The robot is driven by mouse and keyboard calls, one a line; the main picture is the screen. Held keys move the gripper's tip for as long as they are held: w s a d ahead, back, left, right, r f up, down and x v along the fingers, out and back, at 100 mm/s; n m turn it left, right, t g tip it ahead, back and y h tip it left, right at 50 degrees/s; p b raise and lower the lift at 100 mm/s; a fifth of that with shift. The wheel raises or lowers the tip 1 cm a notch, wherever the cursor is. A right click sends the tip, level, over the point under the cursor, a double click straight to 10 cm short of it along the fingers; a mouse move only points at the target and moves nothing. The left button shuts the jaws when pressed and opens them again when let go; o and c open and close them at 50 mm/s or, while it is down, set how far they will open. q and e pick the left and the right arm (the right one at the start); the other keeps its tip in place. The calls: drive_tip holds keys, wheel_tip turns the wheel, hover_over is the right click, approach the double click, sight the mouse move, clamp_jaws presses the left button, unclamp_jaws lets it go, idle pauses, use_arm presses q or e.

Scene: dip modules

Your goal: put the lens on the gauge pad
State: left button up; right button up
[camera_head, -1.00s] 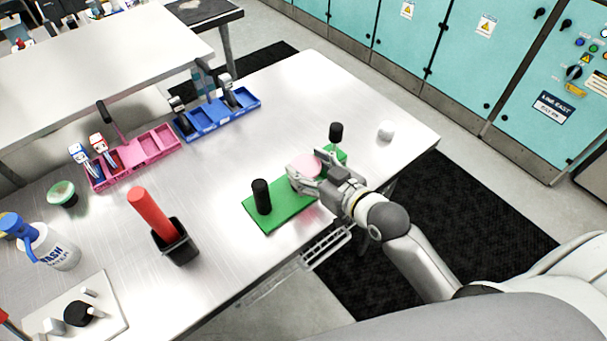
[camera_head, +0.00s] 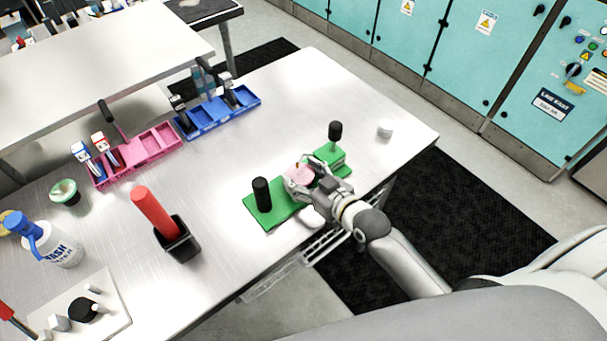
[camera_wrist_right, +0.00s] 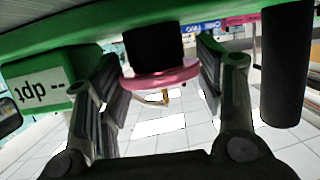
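The lens is a pink disc (camera_head: 299,172), partly hidden by my right gripper (camera_head: 303,181) in the head view. In the upside-down right wrist view the lens (camera_wrist_right: 160,77) lies flat against the end of a short black cylinder (camera_wrist_right: 153,45), which stands on the green gauge base (camera_head: 262,212). I take this cylinder to be the gauge pad. My right gripper (camera_wrist_right: 160,80) has its fingers apart, one on each side of the lens, with narrow gaps showing. My left gripper is not in view.
Black posts stand on the base's left part (camera_head: 262,193) and at its far end (camera_head: 335,132). A white round thing (camera_head: 312,216) lies by its front edge. A white cylinder (camera_head: 385,128), a black holder with a red handle (camera_head: 152,212) and pink and blue trays stand around.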

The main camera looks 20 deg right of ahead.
drive_tip(key=shift+o, duration=0.5)
drive_tip(key=shift+r, duration=0.2)
drive_tip(key=shift+s+d, duration=0.1)
drive_tip(key=shift+s, duration=0.2)
drive_tip(key=b+v, duration=0.2)
drive_tip(key=v, duration=0.8)
drive_tip(key=shift+s+d+r, duration=0.2)
drive_tip(key=shift+s+r, duration=0.1)
drive_tip(key=shift+s, duration=0.3)
